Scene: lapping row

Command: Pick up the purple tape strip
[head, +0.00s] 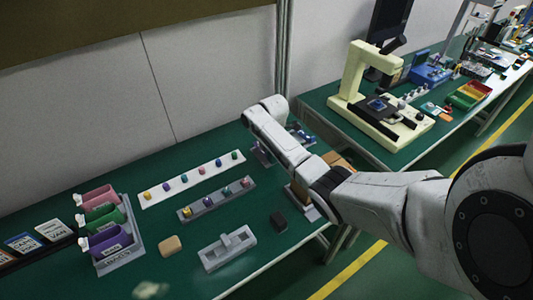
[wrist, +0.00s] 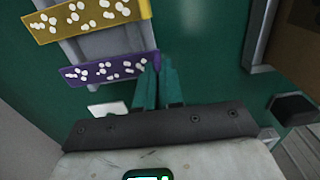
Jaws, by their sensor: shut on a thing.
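The purple tape strip (wrist: 105,69), dotted with white ovals, shows in the wrist view left of centre, lying across a grey rack (wrist: 120,42). Its right end reaches the tips of my gripper (wrist: 159,72). The two teal fingers are close together and shut on that end; the exact contact is partly hidden by the fingers. A yellow strip (wrist: 85,17) with white ovals lies above it on the same rack. In the head view my arm reaches over the back right of the green table, and I cannot make out the strip or the fingertips there.
On the green table (head: 150,245) stand a rack of coloured bins (head: 122,259), a white strip (head: 190,182) and a grey strip (head: 215,201) with coloured knobs, a grey fixture (head: 228,250), a tan block (head: 171,244) and a dark block (head: 278,222). A cream microscope (head: 352,75) stands on the farther table.

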